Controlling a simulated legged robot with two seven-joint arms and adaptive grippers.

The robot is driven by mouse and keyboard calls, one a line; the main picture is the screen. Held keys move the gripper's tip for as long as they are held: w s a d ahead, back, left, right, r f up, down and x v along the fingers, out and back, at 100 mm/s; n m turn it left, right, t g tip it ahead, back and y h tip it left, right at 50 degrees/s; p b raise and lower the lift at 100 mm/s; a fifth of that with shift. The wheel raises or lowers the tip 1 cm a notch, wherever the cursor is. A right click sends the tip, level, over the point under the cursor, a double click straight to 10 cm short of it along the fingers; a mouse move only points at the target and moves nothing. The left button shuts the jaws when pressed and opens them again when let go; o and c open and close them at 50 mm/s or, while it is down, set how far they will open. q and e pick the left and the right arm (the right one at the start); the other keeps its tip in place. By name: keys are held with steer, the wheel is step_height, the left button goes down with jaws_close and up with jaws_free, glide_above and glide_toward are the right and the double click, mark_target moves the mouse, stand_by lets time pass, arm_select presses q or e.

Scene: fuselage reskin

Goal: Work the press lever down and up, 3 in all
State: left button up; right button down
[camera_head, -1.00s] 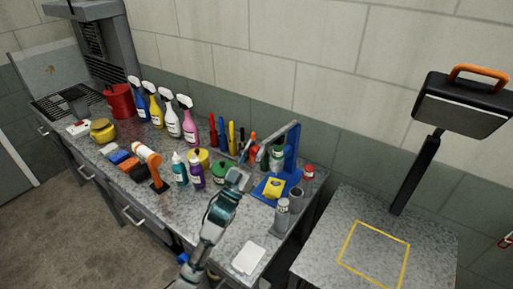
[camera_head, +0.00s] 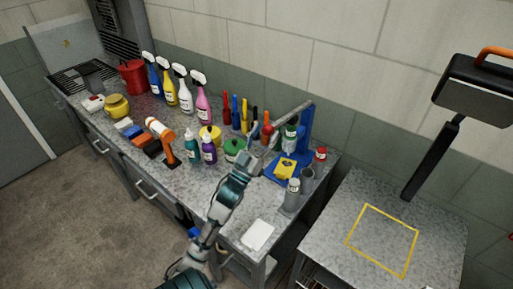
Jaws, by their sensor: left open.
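The press has a blue upright and base (camera_head: 306,135) and stands near the right end of the long bench. Its grey lever (camera_head: 285,122) slopes down to the left from the top of the upright. A yellow block (camera_head: 285,168) sits on the press base below the ram. My left gripper (camera_head: 252,158) is open and empty, just below and left of the lever's lower end; I cannot tell whether they touch. My right gripper is out of view.
Several bottles and pots, such as the green pot (camera_head: 235,148), crowd the bench left of my gripper. Grey cylinders (camera_head: 292,195) and a white pad (camera_head: 257,235) lie right and front. A side table (camera_head: 340,235) with a yellow outline stands at right.

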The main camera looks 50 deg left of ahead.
arm_select(q)
steer(key=v, duration=1)
steer(key=shift+s+f, duration=0.2)
steer(key=shift+f, duration=0.05)
